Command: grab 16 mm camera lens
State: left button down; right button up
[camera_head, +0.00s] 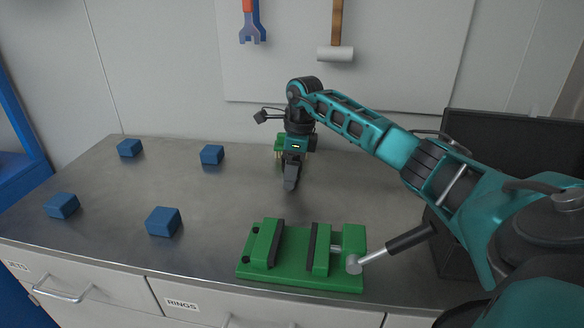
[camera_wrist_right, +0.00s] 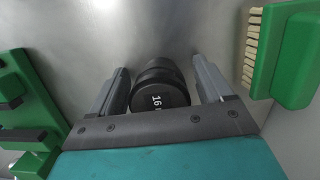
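A black camera lens (camera_wrist_right: 158,88) marked "16" lies on the metal worktop between the two fingers of my right gripper (camera_wrist_right: 160,85) in the right wrist view. A gap shows on each side of the lens, so the fingers are open around it and apart from it. In the head view my right gripper (camera_head: 290,184) points down over the middle of the worktop, and it hides the lens there. My left gripper is not in view.
A green vise (camera_head: 290,285) stands at the worktop's front edge. A green brush (camera_wrist_right: 290,55) lies close to the right gripper. Several blue blocks (camera_head: 163,221) sit on the left. A dark bin (camera_head: 510,150) stands at the right. Tools hang on the back wall.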

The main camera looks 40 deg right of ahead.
jog(key=c, duration=1.2)
jog(key=shift+o, duration=0.2)
jog(key=shift+r, duration=0.1)
